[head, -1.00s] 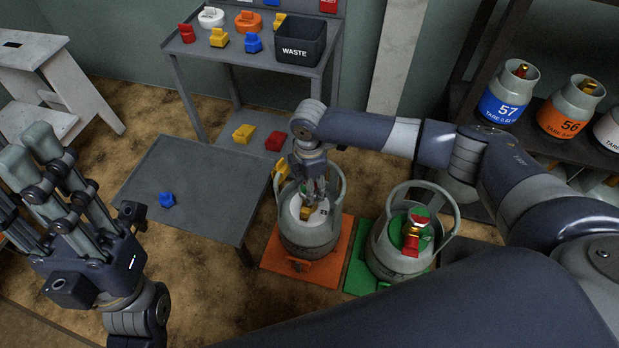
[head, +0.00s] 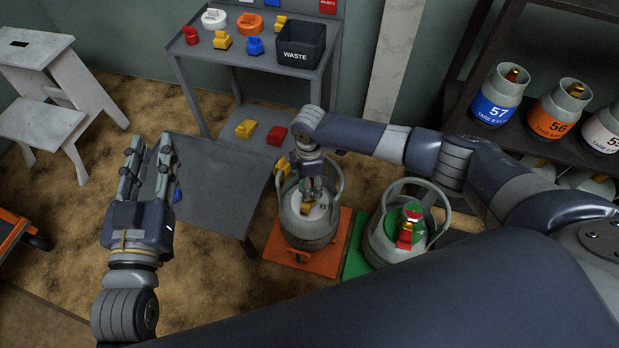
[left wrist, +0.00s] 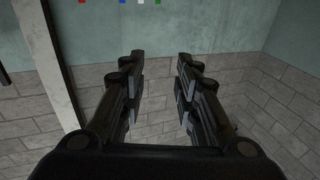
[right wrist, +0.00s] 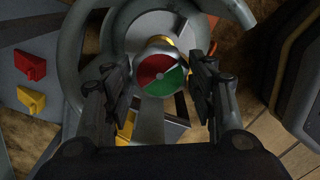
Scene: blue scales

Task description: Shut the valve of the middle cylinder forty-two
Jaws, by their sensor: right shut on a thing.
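A low grey table (head: 215,190) holds a blue piece (head: 177,194), partly behind my left gripper. A shelf behind carries colored caps and a waste bin (head: 301,47). Cylinders 57 (head: 497,97) and 56 (head: 556,110) stand on the right rack. A step stool (head: 50,100) stands left.

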